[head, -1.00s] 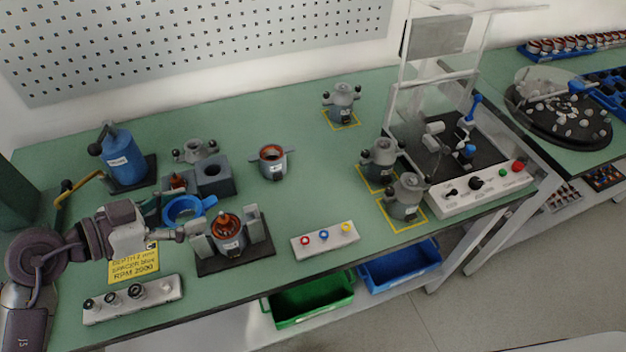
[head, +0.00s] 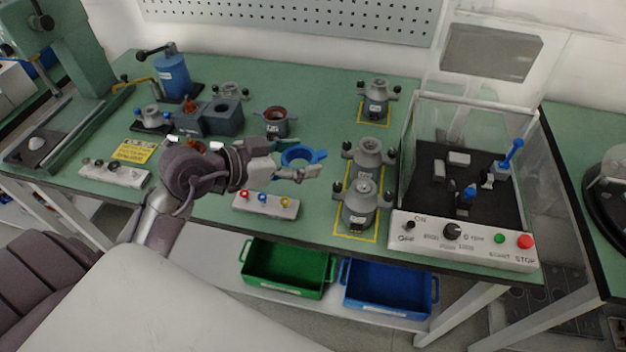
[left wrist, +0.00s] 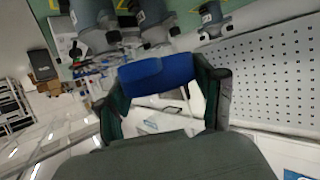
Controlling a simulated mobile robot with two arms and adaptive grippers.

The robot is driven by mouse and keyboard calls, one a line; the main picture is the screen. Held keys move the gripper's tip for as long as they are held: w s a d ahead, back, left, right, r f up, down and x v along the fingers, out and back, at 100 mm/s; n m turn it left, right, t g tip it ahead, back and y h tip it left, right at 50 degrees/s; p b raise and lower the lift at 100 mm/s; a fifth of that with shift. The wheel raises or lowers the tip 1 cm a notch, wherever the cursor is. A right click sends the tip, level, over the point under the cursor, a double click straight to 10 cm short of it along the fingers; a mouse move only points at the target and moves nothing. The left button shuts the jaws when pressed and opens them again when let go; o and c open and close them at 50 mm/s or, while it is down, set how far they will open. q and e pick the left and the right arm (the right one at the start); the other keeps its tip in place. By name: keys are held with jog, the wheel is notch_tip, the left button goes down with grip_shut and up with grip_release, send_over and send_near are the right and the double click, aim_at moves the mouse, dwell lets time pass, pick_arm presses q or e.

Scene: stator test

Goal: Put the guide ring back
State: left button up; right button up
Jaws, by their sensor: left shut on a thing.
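The guide ring, a blue ring with side tabs (head: 320,156), is held in my left gripper (head: 297,172) above the bench, behind the small block with coloured rings. In the left wrist view its blue part (left wrist: 158,75) sits between the two dark fingers, which are shut on it. Several grey motor housings with black knobs stand on the bench: one at the back (head: 376,97), two on yellow-marked squares (head: 367,157) (head: 361,206) right of the gripper. The copper-wound stator in its clamp is mostly hidden behind my left arm. My right gripper is not in view.
A clear-walled test box (head: 461,164) with a control panel (head: 462,240) stands at the right.

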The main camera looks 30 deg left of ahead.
pick_arm(q)
jog(key=shift+w+a+f, duration=0.15)
jog(key=shift+w+f, duration=0.05)
jog(key=shift+f, duration=0.05)
jog(key=w+a+f, duration=0.2)
jog(key=w+a+f+b, duration=0.1)
jog(key=w+a+f, duration=0.1)
jog(key=a, duration=0.1)
jog(key=w+a+f+b, duration=0.1)
jog(key=w+a+f, duration=0.1)
jog(key=a, duration=0.1)
jog(key=shift+w+a, duration=0.1)
jog(key=shift+w+a+f, duration=0.3)
jog(key=shift+a+f, duration=0.05)
jog(key=shift+f, duration=0.05)
notch_tip(320, 180, down, 4)
jog(key=shift+r+b, duration=0.1)
jog(key=shift+b, duration=0.35)
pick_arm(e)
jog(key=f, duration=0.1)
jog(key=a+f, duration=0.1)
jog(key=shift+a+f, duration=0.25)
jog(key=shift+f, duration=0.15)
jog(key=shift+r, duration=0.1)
pick_arm(q)
jog(key=shift+f+p, duration=0.4)
jog(key=shift+f, duration=0.05)
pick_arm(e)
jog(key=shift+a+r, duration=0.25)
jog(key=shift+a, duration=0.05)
